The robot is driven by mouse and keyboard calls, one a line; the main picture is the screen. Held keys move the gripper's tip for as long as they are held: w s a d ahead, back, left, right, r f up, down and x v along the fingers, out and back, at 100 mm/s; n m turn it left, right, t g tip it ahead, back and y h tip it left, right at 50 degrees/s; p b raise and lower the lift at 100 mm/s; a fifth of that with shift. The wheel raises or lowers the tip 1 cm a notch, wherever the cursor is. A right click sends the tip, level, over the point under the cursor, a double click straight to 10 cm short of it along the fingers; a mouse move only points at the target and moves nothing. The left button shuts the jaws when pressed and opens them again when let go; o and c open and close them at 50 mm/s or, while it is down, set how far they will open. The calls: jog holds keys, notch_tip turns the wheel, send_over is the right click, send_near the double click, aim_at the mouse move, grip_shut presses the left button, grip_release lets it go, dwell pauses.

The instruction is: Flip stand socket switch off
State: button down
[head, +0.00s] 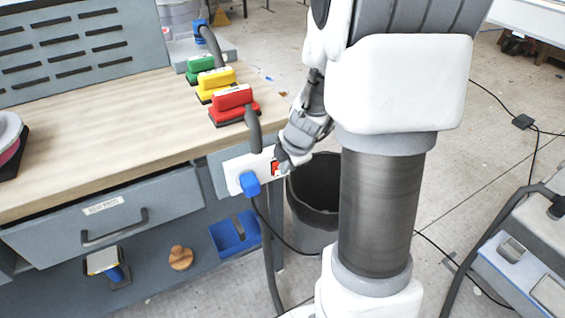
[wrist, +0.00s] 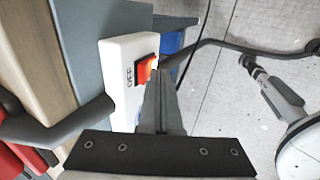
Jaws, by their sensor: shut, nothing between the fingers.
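The stand socket (head: 235,176) is a white box on the workbench's end, with a blue plug (head: 249,184) in its left part. Its red switch (head: 275,168) is at the right part, partly hidden by my gripper (head: 284,160). In the wrist view the white socket (wrist: 120,80) carries the word OFF beside the orange-red rocker switch (wrist: 146,68). My gripper (wrist: 160,88) is shut and empty, its fingertips right by the switch's lower right edge. I cannot tell whether they touch it.
The workbench top (head: 130,130) holds red (head: 232,100), yellow (head: 216,80) and green (head: 199,65) sanding blocks. A grey bin (head: 312,225) stands under my gripper. A cable (head: 268,250) hangs from the plug. A drawer (head: 110,220) is at the bench front.

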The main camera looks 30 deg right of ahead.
jog(key=shift+w, duration=0.1)
dwell(0.3)
jog(key=shift+w+r+g+p, duration=0.15)
jog(key=shift+w+g+p, duration=0.25)
jog(key=shift+p, duration=0.7)
jog(key=shift+r, duration=0.1)
jog(key=shift+r+p, duration=0.3)
jog(key=shift+r, duration=0.4)
jog(key=shift+s, duration=0.1)
